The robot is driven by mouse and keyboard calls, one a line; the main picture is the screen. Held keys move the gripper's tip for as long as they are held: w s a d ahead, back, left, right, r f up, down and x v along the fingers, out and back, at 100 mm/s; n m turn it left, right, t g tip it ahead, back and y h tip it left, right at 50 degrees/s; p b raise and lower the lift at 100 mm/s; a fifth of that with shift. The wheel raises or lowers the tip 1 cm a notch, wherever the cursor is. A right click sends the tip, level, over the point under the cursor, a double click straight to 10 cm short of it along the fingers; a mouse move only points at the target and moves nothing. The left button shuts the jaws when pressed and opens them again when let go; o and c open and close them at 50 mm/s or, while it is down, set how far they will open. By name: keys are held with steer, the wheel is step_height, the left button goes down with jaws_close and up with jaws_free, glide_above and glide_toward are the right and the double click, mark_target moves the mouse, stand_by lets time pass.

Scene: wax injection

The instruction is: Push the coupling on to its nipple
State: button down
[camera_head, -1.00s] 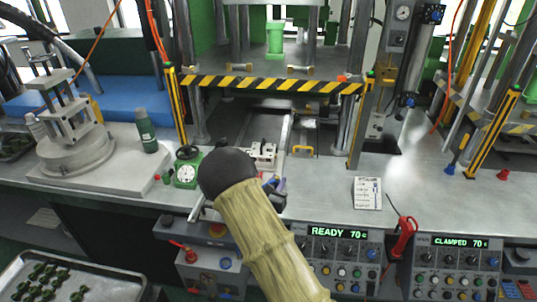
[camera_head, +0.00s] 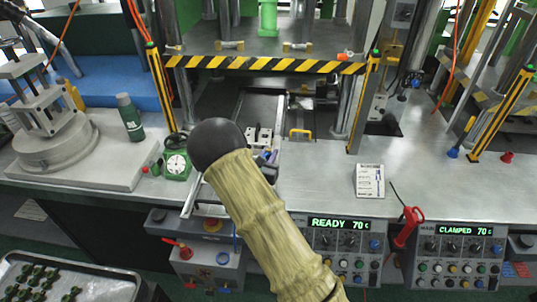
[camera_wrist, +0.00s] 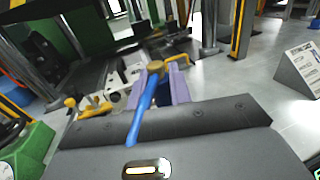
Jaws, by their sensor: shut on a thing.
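My gripper (camera_wrist: 158,84) has lavender fingers shut on a brass coupling (camera_wrist: 155,66) at the end of a blue hose (camera_wrist: 143,108). In the wrist view the hose runs from the coupling back toward the dark wrist housing. In the head view my gripper (camera_head: 268,157) shows only as a small bit of lavender beside my arm, close in front of a white block (camera_head: 260,135). This block with dark holes (camera_wrist: 124,78) stands just beyond and left of the coupling in the wrist view. I cannot make out the nipple, nor whether the coupling touches anything.
A green-cased dial gauge (camera_head: 176,165) stands left of my arm. A yellow handle (camera_head: 300,134) is just right of the white block. A striped bar (camera_head: 265,65) crosses the press above.

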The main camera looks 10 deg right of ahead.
steer(key=shift+f+b, duration=2.15)
steer(key=shift+f, duration=0.6)
steer(key=shift+f+b, duration=1.35)
steer(key=shift+f, duration=0.2)
stand_by(0.8)
steer(key=c, duration=1.2)
jaws_free()
steer(key=shift+s, duration=0.1)
steer(key=shift+b+v, duration=1.1)
steer(key=shift+v, duration=7.55)
